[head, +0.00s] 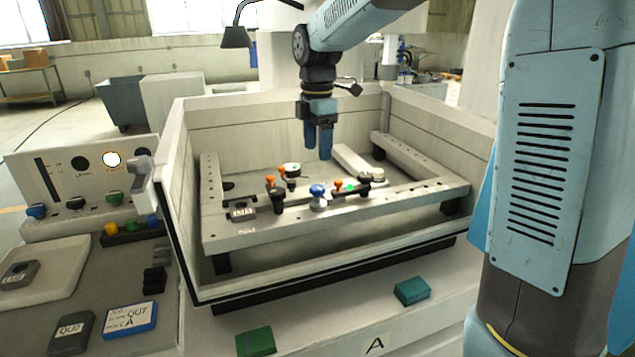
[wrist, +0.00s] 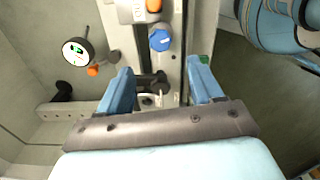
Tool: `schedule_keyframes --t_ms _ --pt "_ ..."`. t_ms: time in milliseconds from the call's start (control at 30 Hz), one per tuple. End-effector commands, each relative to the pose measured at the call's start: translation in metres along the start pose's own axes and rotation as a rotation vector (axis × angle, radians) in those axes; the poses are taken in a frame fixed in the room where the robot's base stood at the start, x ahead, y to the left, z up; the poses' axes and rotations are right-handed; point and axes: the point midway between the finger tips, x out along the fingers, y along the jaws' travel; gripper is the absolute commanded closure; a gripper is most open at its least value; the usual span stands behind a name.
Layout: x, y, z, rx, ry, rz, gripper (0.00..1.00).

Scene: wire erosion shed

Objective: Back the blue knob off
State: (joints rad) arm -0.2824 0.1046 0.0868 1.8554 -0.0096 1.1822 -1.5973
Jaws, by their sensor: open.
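A blue knob (head: 318,191) with a pale base sits on the front rail of the clamping frame (head: 258,238) in the tank. In the wrist view the blue knob (wrist: 160,40) lies beyond my fingertips, roughly midway between their lines. My gripper (head: 318,152) points down above the frame, behind and above the knob, apart from it. In the wrist view my gripper (wrist: 160,75) has its two blue fingers wide apart with nothing held between them. A second blue knob (head: 36,211) is on the control panel at the left.
Orange-topped clamps (head: 270,182) and a round dial (head: 292,169) stand near the knob; the dial (wrist: 76,51) also shows in the wrist view. The tank wall (head: 330,262) rises in front of the frame. Green blocks (head: 412,291) lie on the ledge outside.

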Motion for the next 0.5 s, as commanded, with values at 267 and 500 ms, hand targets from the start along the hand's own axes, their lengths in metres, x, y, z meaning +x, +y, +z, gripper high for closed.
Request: schedule_keyframes --t_ms 267,500 --pt "0.05 -0.001 -0.001 0.0 0.0 -0.004 0.34" --pt "0.085 0.0 -0.001 -0.001 0.0 -0.001 0.34"
